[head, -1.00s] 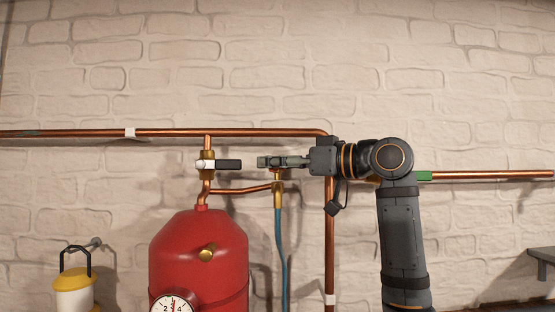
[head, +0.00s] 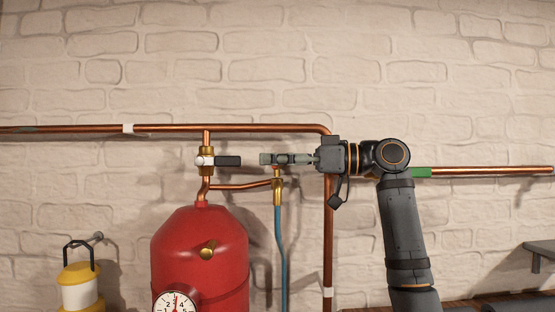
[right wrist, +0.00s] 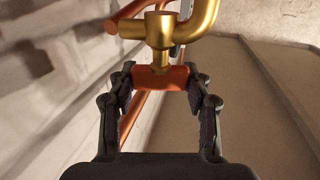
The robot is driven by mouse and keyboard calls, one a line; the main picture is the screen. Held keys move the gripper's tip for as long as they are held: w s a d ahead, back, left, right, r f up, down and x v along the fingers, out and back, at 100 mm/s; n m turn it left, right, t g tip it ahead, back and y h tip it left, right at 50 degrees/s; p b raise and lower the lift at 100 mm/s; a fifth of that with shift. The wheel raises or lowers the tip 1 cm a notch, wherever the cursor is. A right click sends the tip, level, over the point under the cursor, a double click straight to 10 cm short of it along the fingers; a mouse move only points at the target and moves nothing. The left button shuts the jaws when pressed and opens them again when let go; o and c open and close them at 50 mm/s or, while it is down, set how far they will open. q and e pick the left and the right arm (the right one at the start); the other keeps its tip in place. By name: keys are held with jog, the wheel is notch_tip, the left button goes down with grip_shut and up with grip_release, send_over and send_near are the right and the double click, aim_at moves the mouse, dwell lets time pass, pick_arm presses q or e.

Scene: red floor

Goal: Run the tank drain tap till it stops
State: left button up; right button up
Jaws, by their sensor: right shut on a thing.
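The drain tap has a brass body (head: 278,190) on the short copper branch beside the red tank (head: 190,245). A blue hose (head: 281,250) hangs from it. In the right wrist view the tap's brass stem (right wrist: 160,35) ends in a red-orange handle (right wrist: 172,78). My right gripper (head: 277,159) reaches in from the right, level, at the top of the tap. In the right wrist view its two fingers (right wrist: 160,90) are shut on the handle from both sides. In the head view the fingers hide the handle. My left gripper is out of view.
A white valve with a black lever (head: 228,161) sits just left of my right gripper. A copper pipe (head: 230,129) runs above, and its vertical leg (head: 328,245) passes near my wrist. A gauge (head: 175,303) and a yellow lantern (head: 78,290) are lower left.

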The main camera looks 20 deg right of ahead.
jog(key=shift+r, duration=0.1)
jog(key=o, duration=1.2)
jog(key=shift+s+d, duration=0.15)
jog(key=shift+d, duration=0.15)
jog(key=v, duration=1.1)
jog(key=shift+s+d, duration=0.1)
jog(key=shift+s, duration=0.05)
